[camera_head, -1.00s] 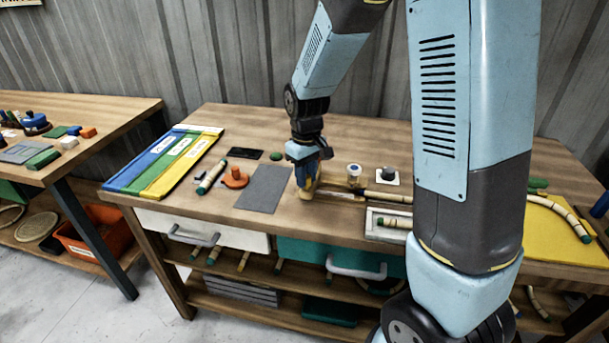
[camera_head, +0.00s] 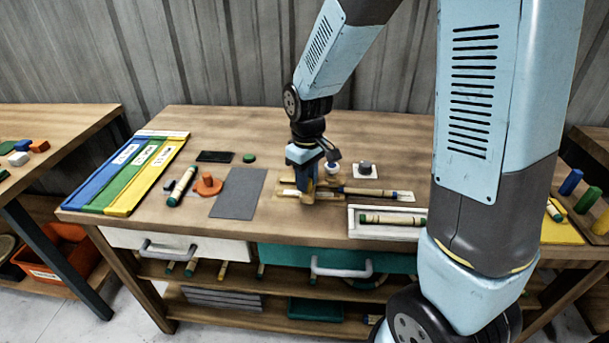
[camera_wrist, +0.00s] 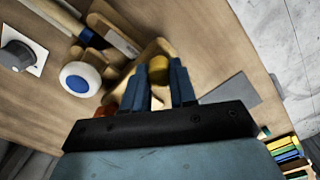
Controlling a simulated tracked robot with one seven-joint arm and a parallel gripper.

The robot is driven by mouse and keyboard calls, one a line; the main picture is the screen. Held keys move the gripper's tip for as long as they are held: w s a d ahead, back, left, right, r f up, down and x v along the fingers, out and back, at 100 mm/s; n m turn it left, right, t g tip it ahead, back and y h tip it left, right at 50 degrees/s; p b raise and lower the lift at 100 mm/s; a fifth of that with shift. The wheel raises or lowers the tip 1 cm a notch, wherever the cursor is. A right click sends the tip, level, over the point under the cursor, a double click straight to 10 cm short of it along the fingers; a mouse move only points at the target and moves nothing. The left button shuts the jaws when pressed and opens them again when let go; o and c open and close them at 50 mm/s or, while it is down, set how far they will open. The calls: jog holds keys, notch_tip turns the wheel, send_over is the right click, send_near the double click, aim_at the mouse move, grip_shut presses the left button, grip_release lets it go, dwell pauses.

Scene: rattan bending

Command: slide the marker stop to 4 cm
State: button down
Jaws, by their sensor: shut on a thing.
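My gripper (camera_head: 308,190) points down at the wooden jig (camera_head: 287,191) on the workbench. In the wrist view its two blue fingers (camera_wrist: 160,90) are shut on a small yellow piece, probably the marker stop (camera_wrist: 158,75), which shows between and just past the fingertips. The jig's wooden parts (camera_wrist: 118,40) lie around and beyond the fingers. A rattan pole (camera_head: 370,191) runs from the jig to the right. The fingers hide much of the stop, and I cannot read any centimetre marks.
A white knob with a blue top (camera_wrist: 80,79) stands close beside the jig, with a grey knob on a white plate (camera_wrist: 17,55) beyond it. A grey mat (camera_head: 238,193) and an orange piece (camera_head: 208,185) lie left. A white tray (camera_head: 352,222) is at front right.

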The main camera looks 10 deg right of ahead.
jog(key=shift+w+d, duration=0.15)
jog(key=shift+d, duration=0.15)
jog(key=c, duration=1.2)
grip_release()
jog(key=shift+d, duration=0.15)
jog(key=o, duration=0.3)
notch_tip(320, 180, up, 14)
jog(key=s+d+r+m+t, duration=0.2)
jog(key=s+d+r+m, duration=0.2)
jog(key=s+d, duration=0.3)
jog(key=s+d+r+m+t, duration=0.3)
jog(key=s+d, duration=0.3)
jog(key=s, duration=0.4)
jog(key=shift+d+r+m+t, duration=0.35)
jog(key=shift+r+m, duration=0.25)
jog(key=shift+r, duration=0.15)
